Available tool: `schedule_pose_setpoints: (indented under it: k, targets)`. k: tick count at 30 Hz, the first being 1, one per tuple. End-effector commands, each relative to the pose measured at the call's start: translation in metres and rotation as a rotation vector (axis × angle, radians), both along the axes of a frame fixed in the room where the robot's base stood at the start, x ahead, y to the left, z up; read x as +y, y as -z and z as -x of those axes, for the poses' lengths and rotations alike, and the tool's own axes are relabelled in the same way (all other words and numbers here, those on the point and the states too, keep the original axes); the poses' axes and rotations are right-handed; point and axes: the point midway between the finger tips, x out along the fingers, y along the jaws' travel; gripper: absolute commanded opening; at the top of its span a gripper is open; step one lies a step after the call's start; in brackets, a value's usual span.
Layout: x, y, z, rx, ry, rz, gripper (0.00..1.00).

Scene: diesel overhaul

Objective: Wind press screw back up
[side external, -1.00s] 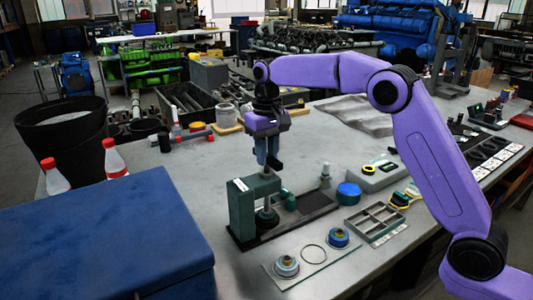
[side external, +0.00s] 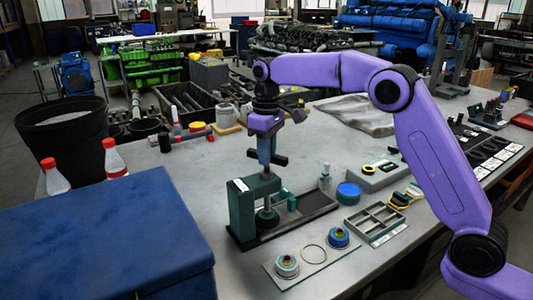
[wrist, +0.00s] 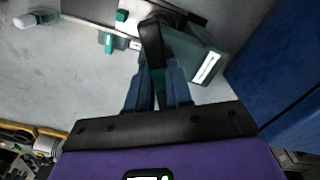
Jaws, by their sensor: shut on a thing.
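The dark green press (side external: 243,212) stands upright on the bench in the side view, and its top shows in the wrist view (wrist: 200,62). Its vertical screw rises out of the top arm, with a round dark foot (side external: 266,217) under the arm. A black crossbar handle (side external: 280,159) sits at the head of the screw; it also shows in the wrist view (wrist: 151,42). My gripper (side external: 266,158) points straight down above the press. Its blue fingers (wrist: 160,85) are shut on the handle, one on each side. The screw thread is too small to read.
A grey divided box (side external: 376,220) and a blue round tin (side external: 348,193) stand to the right. A blue case (side external: 100,235) fills the near left.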

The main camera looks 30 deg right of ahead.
Motion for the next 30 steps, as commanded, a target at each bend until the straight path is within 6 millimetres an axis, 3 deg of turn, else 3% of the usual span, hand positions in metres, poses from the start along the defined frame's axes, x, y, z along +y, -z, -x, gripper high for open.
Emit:
schedule_pose_setpoints:
  k: [5, 16, 30]
  targets:
    - [-0.0004, -0.0012, 0.0, -0.001, -0.061, 0.0, 0.0]
    - [-0.0002, -0.0033, -0.0001, -0.001, -0.447, 0.0, 0.0]
    - [-0.0007, -0.004, -0.0003, -0.001, -0.535, 0.0, 0.0]
